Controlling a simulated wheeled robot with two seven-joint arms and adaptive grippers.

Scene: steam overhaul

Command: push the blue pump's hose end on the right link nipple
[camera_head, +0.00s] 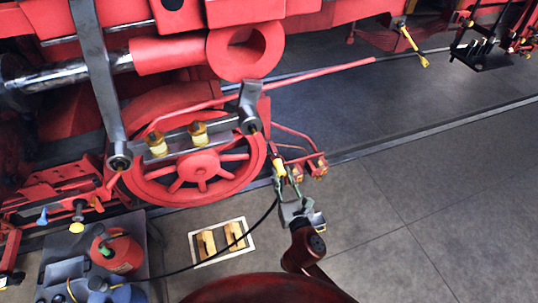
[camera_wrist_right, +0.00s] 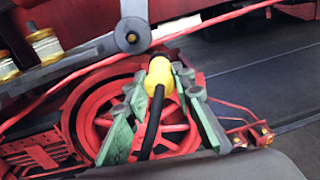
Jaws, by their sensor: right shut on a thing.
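My right gripper (camera_head: 287,184) is shut on the yellow hose end (camera_wrist_right: 160,75), with green finger pads on both sides in the wrist view. The hose end also shows in the head view (camera_head: 278,167), below the grey rod's right end. The black hose (camera_wrist_right: 152,125) runs back between the fingers. In the head view it curves down left toward the blue pump (camera_head: 117,294), cut by the bottom edge. The grey rod end (camera_head: 249,108) is above and left of the hose end. I cannot pick out the right link nipple for certain. My left gripper is not in view.
A red spoked wheel (camera_head: 199,167) and a rod with brass cups stand behind. Red pipes with brass ends (camera_head: 317,165) are just right of my gripper. A red can (camera_head: 117,250) stands on a grey cart at left. The floor at right is clear.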

